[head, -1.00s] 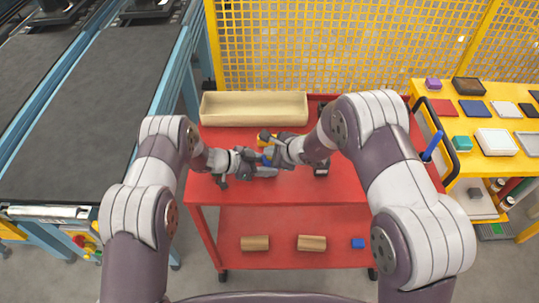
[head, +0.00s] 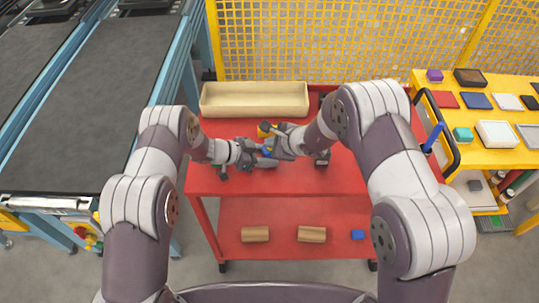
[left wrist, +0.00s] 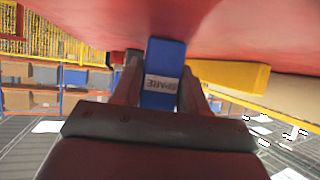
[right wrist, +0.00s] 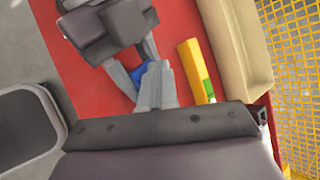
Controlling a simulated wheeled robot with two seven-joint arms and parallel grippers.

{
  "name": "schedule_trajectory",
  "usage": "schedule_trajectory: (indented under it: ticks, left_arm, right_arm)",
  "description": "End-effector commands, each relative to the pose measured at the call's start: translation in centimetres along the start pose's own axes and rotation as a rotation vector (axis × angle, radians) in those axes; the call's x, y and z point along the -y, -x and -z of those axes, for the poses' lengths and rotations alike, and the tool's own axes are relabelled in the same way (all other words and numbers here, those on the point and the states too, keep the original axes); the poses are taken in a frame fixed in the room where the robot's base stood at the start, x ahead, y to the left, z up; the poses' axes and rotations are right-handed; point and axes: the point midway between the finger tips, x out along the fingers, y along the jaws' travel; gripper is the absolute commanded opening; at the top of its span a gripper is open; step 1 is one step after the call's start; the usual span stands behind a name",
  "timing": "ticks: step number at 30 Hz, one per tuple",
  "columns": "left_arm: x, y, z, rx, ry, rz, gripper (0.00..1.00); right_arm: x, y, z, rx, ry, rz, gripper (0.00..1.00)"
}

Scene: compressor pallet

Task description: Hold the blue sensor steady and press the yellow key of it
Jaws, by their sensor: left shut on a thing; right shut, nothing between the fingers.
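The blue sensor (head: 268,151) is small and partly hidden between my grippers above the red cart. The left wrist view shows it as a blue block (left wrist: 165,60) with a white lettered label. My left gripper (head: 262,157) is shut on it, one finger on each side. My right gripper (head: 268,145) is shut and empty, its tips close beside the sensor; the right wrist view shows its fingers (right wrist: 155,72) by the blue sensor (right wrist: 140,73). I cannot tell whether they touch it. The sensor's yellow key cannot be made out.
A yellow block (right wrist: 194,70) with a green patch lies on the red cart top (head: 345,180) beside the grippers. A beige bin (head: 254,112) stands behind. A yellow table (head: 468,150) is at the right.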

Motion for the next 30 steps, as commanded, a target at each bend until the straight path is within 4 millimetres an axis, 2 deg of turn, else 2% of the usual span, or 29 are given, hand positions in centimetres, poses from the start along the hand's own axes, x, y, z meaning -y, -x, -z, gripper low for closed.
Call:
schedule_trajectory:
  ticks: [14,30]
  left_arm:
    - [0.0,0.0,0.0,0.000,0.000,0.000,0.26]
    - [0.0,0.0,0.0,0.001,0.000,0.000,0.26]
  right_arm:
    - [-0.1,0.0,0.0,-0.001,0.000,-0.001,0.00]
    - [0.8,1.2,-0.8,-0.001,0.000,-0.001,0.00]
